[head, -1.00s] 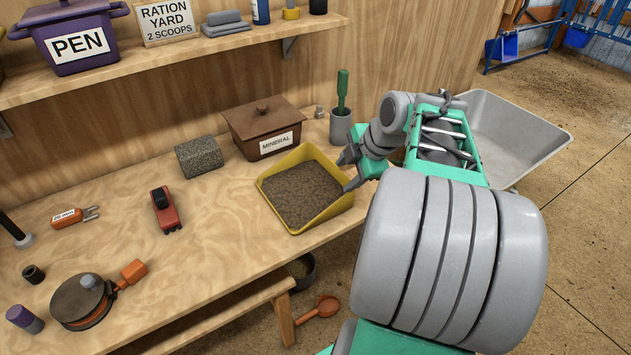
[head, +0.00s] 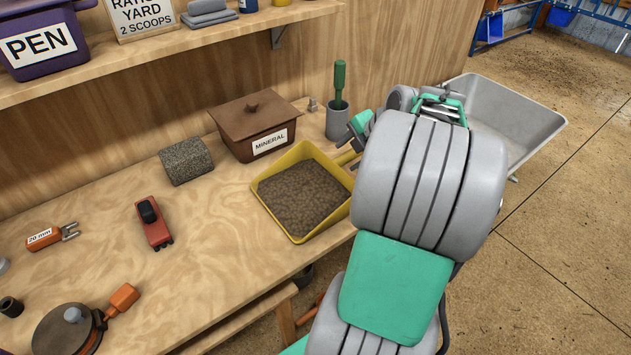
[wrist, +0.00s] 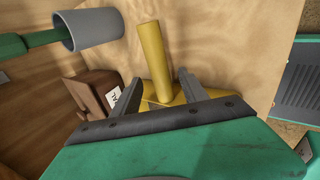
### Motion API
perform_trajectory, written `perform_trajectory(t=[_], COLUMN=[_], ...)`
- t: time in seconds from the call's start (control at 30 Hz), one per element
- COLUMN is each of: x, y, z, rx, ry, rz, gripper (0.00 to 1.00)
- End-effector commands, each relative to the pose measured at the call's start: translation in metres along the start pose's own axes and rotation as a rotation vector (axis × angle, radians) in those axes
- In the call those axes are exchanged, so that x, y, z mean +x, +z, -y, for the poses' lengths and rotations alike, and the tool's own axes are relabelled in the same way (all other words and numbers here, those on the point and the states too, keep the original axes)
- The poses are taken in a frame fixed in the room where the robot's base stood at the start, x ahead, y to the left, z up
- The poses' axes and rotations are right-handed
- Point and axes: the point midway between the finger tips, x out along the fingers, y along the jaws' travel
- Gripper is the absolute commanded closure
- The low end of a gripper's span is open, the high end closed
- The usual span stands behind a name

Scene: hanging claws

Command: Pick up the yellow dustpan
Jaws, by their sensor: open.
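The yellow dustpan (head: 334,214) sits on the wooden bench in the head view, filled with brown granular material. A short piece of its handle shows at its right back side, beside my gripper. In the wrist view the yellow handle (wrist: 153,55) stands up between the two fingers of my gripper (wrist: 160,77), with part of the pan below it. The fingers are apart, and I cannot tell whether either touches the handle. In the head view my arm hides most of the gripper.
A brown MINERAL box (head: 240,137) stands just behind the dustpan. A grey cup (head: 339,124) with a green-handled tool is close to my gripper. A grey brush-like block (head: 186,161) and a red tool (head: 154,224) lie left. A grey wheelbarrow tray (head: 525,125) is at the right.

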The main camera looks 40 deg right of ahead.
Motion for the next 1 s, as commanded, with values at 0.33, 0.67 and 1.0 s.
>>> perform_trajectory(t=[0.33,0.67,1.0], x=[0.03,0.03,0.03], y=[0.0,-0.001,-0.001], z=[0.002,0.001,0.001], rx=[-0.001,-0.003,-0.003], ry=[0.0,0.0,0.0], rz=[-0.001,-0.002,-0.003], gripper=[0.49,0.71,0.99])
